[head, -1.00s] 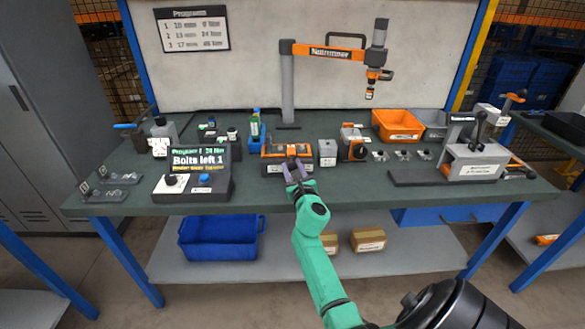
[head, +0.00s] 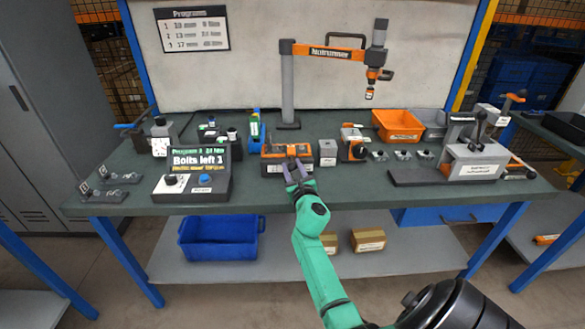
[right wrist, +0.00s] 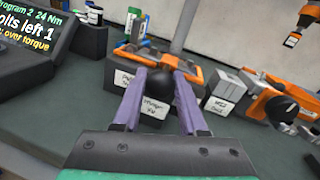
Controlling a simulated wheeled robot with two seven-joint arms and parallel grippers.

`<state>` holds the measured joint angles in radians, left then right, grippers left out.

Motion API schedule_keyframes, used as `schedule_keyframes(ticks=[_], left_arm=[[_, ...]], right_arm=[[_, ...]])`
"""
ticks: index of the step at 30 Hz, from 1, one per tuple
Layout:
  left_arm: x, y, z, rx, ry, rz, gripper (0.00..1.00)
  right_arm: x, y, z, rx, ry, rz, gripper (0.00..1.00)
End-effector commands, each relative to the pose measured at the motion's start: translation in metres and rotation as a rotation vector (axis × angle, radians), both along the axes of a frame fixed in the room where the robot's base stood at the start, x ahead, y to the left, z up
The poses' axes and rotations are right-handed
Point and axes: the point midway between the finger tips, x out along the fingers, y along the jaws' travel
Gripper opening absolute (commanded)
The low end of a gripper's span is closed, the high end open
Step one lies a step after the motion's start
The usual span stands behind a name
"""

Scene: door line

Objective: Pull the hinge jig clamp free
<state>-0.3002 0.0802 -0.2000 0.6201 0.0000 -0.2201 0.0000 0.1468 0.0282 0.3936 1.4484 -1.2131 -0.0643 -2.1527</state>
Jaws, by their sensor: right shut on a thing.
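The hinge jig clamp (head: 287,149) appears to be the orange and dark fixture with white labels near the front middle of the bench. My left gripper is not in view.
A grey labelled block (head: 327,152) and an orange and grey device (head: 352,146) stand just right of the fixture. A control box (head: 195,172) reading "Bolts left 1" stands to its left. The nutrunner arm (head: 330,53) hangs above.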

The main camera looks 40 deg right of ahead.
Motion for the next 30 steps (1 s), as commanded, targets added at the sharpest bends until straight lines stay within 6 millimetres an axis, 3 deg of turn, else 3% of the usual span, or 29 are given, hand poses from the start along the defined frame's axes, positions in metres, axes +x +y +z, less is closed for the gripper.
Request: schedule_keyframes(ticks=[5,12,19,20,22,30], left_arm=[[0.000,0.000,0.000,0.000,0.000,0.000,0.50],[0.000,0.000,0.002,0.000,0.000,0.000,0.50],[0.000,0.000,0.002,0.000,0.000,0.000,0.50],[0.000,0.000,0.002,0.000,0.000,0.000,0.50],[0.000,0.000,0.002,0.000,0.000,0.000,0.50],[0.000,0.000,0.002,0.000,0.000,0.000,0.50]], right_arm=[[-0.001,0.001,-0.001,0.000,0.001,0.001,0.00],[-0.022,0.017,-0.001,0.000,0.001,0.001,0.00],[-0.022,0.018,-0.002,0.002,0.002,0.002,0.00],[-0.022,0.018,-0.002,0.002,0.002,0.002,0.45],[-0.022,0.018,-0.002,0.002,0.003,0.001,0.71],[-0.022,0.017,0.000,0.000,0.000,0.001,0.71]])
